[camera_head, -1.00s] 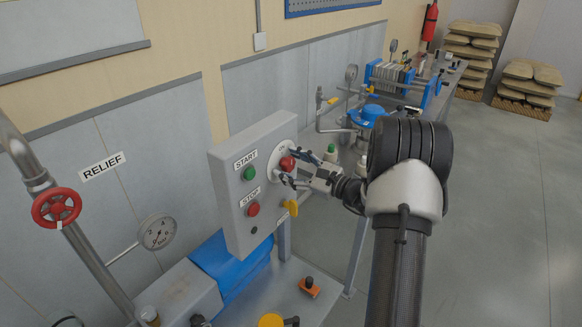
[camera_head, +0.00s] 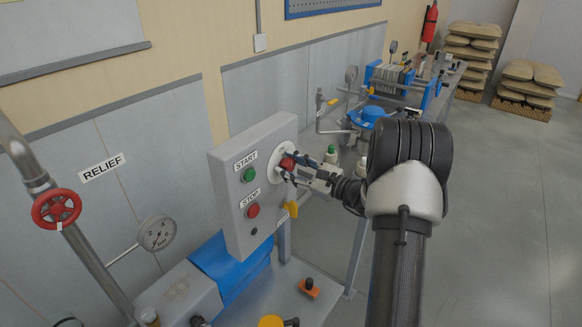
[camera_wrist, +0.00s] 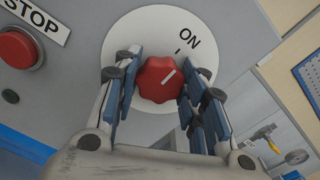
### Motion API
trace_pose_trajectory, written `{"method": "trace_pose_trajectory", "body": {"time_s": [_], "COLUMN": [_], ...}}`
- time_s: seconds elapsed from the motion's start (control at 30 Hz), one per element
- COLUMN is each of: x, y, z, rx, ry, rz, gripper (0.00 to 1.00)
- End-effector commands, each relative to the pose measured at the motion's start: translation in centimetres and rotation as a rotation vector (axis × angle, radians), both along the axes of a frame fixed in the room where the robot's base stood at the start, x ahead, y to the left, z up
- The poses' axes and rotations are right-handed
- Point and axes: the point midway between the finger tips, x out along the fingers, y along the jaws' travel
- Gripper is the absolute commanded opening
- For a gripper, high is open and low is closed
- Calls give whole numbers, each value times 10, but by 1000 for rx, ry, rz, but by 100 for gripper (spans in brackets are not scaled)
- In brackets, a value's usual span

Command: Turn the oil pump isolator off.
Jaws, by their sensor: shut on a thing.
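The isolator is a red lobed knob (camera_wrist: 158,82) on a round white plate (camera_wrist: 122,38) marked ON. In the wrist view the white line on the knob points up and to the right, roughly toward the ON side but not exactly in line with the black tick. My gripper (camera_wrist: 155,87) has its blue-grey fingers on both sides of the knob, shut on it. In the head view my gripper (camera_head: 293,166) reaches the knob (camera_head: 287,163) on the right of the grey control box (camera_head: 228,196). The fingers partly hide the plate and any other marking on it.
A green START button (camera_head: 249,175) and a red STOP button (camera_head: 252,210) sit left of the knob. A pressure gauge (camera_head: 157,234) and red RELIEF handwheel (camera_head: 57,208) stand at left. Open floor (camera_head: 490,200) lies right.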

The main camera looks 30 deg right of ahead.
Motion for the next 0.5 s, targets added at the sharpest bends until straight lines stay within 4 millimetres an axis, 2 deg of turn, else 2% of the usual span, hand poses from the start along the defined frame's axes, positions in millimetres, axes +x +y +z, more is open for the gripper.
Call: {"method": "trace_pose_trajectory", "body": {"time_s": [0.27,0.5], "x": [0,0], "y": [0,0], "z": [1,2], "rx": [59,212], "ry": [23,81], "rz": [0,0], "gripper": [14,14]}}
